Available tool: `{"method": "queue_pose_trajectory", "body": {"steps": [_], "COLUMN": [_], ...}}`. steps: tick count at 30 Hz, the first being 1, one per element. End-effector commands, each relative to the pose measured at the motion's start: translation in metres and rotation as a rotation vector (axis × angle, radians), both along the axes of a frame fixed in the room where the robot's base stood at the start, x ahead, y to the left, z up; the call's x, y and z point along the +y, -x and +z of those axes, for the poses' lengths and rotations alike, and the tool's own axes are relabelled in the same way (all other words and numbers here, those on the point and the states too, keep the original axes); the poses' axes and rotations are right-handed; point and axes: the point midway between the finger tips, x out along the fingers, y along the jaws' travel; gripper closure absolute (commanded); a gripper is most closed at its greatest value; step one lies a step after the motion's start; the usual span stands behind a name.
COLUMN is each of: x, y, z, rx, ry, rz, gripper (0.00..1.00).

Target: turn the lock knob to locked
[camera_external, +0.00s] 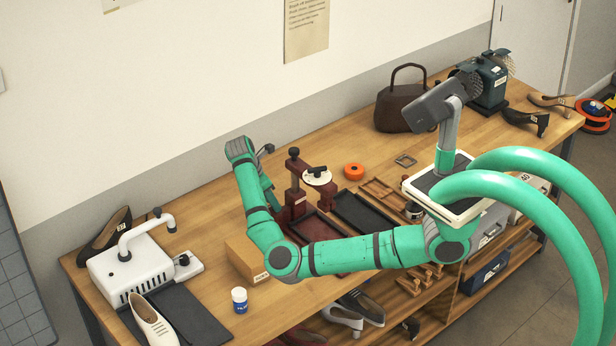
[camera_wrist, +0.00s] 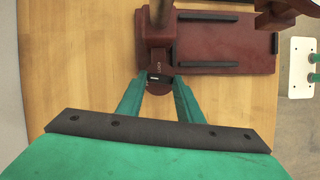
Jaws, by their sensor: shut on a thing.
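The dark red press (camera_external: 297,196) stands upright on the workbench, with a black-topped post and a white disc beside it. In the wrist view its dark red base (camera_wrist: 225,45) runs to the right. A small dark lock knob (camera_wrist: 158,77) sits at the near end of the press, next to a small label too small to read surely. My gripper (camera_wrist: 158,88) is shut on the knob, one green finger on each side. In the external view my gripper (camera_external: 274,201) is low at the left of the press, and my arm hides the knob there.
A white machine (camera_external: 130,268) is at the left. Bare wood shows left of the press.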

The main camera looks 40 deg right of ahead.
Motion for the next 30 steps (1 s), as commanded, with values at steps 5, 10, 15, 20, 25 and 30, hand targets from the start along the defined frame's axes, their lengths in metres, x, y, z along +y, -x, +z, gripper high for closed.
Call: {"method": "queue_pose_trajectory", "body": {"steps": [5, 10, 15, 20, 25, 30], "x": [-0.002, -0.0021, -0.0033, -0.0042, -0.0053, -0.0071], "y": [-0.002, -0.0037, -0.0056, -0.0069, -0.0082, -0.0092], "z": [-0.0003, 0.0006, 0.0012, 0.0015, 0.0016, 0.0017], "rx": [0.002, 0.001, 0.001, 0.001, 0.001, 0.0], "ry": [0.003, 0.0, -0.003, -0.004, -0.005, -0.004], "rz": [-0.152, -0.316, -0.478, -0.63, -0.791, -0.949], "gripper": [0.9, 0.9, 0.9, 0.9, 0.9, 0.9]}}
